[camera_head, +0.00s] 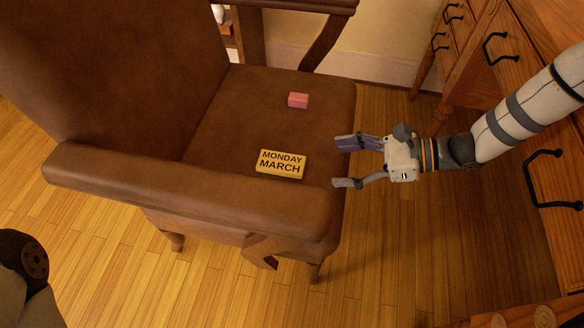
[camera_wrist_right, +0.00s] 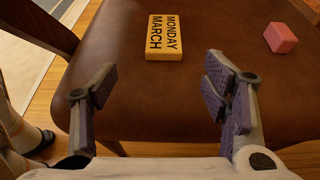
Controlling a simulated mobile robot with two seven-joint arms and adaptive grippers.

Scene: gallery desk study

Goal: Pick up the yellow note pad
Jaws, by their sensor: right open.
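The yellow note pad (camera_head: 281,164), a block printed "MONDAY MARCH", lies on the brown leather seat of an armchair (camera_head: 225,120) in the head view. It also shows in the right wrist view (camera_wrist_right: 164,37), beyond my fingertips and between their lines. My right gripper (camera_head: 347,163) is open and empty at the seat's right edge, to the right of the pad and apart from it. In the right wrist view its two fingers (camera_wrist_right: 157,92) are spread wide. My left gripper is not in view.
A small pink block (camera_head: 298,100) lies on the seat behind the pad; it also shows in the right wrist view (camera_wrist_right: 280,38). The chair's near armrest (camera_head: 190,190) rises in front of the seat. A wooden desk with drawers (camera_head: 540,80) stands at the right.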

